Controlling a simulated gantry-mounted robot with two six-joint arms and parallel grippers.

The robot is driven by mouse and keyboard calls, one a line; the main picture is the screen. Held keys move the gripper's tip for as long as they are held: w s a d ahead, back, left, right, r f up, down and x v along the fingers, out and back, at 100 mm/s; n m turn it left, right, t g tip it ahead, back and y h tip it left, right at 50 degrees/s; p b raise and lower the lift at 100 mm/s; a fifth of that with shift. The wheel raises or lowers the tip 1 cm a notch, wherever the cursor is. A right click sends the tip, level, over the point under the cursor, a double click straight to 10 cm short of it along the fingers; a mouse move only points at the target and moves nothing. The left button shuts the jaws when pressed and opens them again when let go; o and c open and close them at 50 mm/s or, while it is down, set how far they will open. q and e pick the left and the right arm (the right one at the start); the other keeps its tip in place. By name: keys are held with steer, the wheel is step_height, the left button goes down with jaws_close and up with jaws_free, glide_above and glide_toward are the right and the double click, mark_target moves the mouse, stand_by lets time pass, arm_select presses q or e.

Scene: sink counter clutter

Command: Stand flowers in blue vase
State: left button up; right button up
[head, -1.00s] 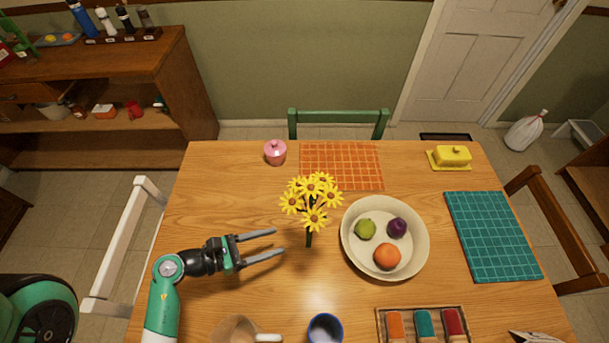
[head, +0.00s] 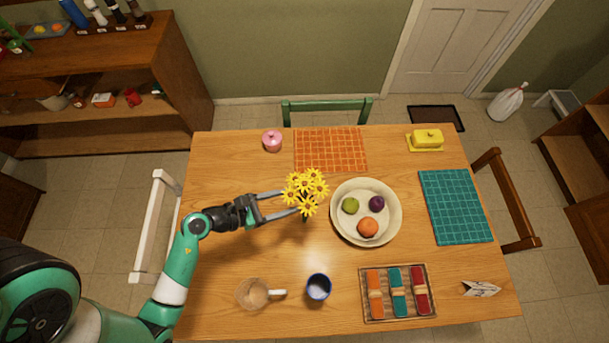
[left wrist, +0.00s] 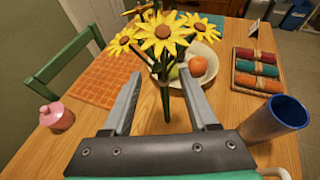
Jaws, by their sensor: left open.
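The yellow flowers (head: 306,189) stand in a bunch on green stems, left of the fruit bowl. In the left wrist view the flowers (left wrist: 160,35) rise in front of me, with the stems between my two fingers. My left gripper (head: 291,202) is open, its fingers reaching to either side of the stems; I cannot tell whether they touch. It also shows in the left wrist view (left wrist: 165,95). The blue vase (head: 318,287) stands upright near the front of the table, and at the right in the left wrist view (left wrist: 275,118). My right gripper is not in view.
A cream bowl (head: 392,225) with fruit stands just right of the flowers. A glass jug (head: 254,293) stands left of the vase. A tray (head: 397,317) with rolled cloths lies right of it. A pink pot (head: 272,141) stands at the back.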

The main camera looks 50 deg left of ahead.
arm_select(q)
steer(key=x, duration=0.6)
steer(key=shift+w+d, duration=0.2)
steer(key=shift+w, duration=0.05)
jaws_close()
stand_by(1.2)
